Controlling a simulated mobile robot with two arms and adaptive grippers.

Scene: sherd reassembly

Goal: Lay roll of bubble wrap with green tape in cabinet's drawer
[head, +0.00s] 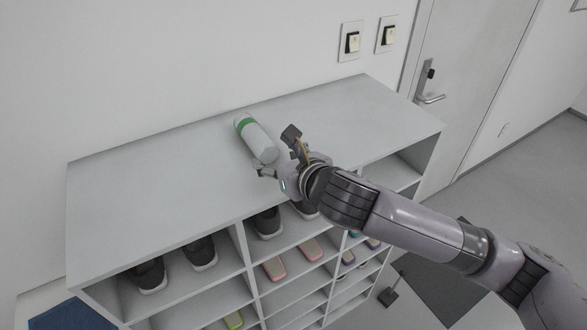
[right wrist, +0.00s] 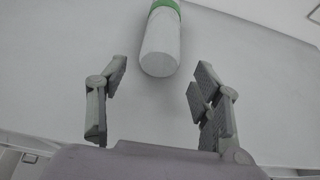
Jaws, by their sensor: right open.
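The roll of bubble wrap (head: 256,138) is a pale cylinder with a green tape band near its far end. It lies on its side on top of the white shoe cabinet (head: 150,187). In the right wrist view the roll (right wrist: 161,45) lies ahead of my right gripper, in line with the gap between its fingers. My right gripper (head: 275,158) is open and empty, with its fingers near the roll's near end. It also shows in the right wrist view (right wrist: 158,82), fingers spread wide. No drawer can be made out. My left gripper is not in view.
Open cubbies below the cabinet top hold dark shoes (head: 200,252) and pink-soled slippers (head: 274,268). Two wall switches (head: 352,42) are above the back. A door (head: 452,80) stands at the right. The left half of the cabinet top is clear.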

